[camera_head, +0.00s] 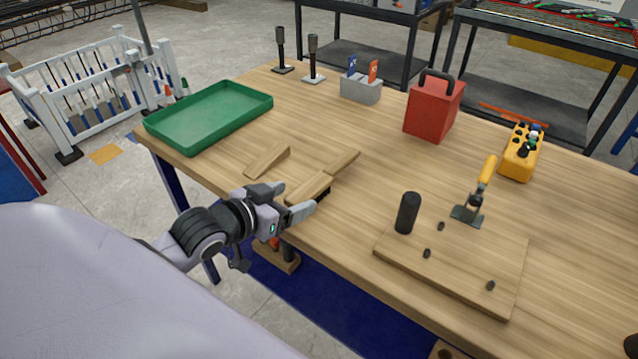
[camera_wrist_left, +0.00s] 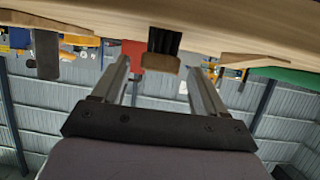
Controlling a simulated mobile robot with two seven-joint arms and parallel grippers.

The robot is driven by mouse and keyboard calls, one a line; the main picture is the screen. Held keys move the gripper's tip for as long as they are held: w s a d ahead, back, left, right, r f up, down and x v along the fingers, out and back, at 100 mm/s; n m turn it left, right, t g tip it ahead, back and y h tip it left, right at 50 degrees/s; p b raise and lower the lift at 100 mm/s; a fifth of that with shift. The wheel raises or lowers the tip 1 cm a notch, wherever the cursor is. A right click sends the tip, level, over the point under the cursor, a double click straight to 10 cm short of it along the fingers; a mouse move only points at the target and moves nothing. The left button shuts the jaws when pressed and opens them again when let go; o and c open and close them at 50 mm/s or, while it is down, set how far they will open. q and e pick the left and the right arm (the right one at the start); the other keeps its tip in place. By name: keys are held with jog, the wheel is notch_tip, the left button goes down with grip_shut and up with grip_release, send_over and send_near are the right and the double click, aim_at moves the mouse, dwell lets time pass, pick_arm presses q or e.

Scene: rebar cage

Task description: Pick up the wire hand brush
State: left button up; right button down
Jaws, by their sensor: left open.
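The wire hand brush (camera_head: 309,186) lies near the front edge of the wooden table, with a wooden body and dark bristles showing at its side. In the left wrist view its wooden end (camera_wrist_left: 160,61) and black bristles show between and beyond the fingers. My left gripper (camera_head: 289,199) is open at the table's front edge. Its fingers are on either side of the brush's near end; whether they touch it I cannot tell. My right gripper is not in view.
A wooden wedge (camera_head: 267,162) lies just left of the brush. A green tray (camera_head: 210,117) is at the back left. A red box (camera_head: 433,108) stands further back.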

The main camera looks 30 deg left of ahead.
aim_at(304, 192)
pick_arm(q)
jog(key=shift+x, duration=2.15)
jog(key=shift+w+d+r, duration=0.1)
jog(key=shift+d+r, duration=0.05)
jog(key=shift+r, duration=0.05)
jog(key=shift+c, duration=0.3)
jog(key=c, duration=1.1)
jog(key=shift+r, duration=0.1)
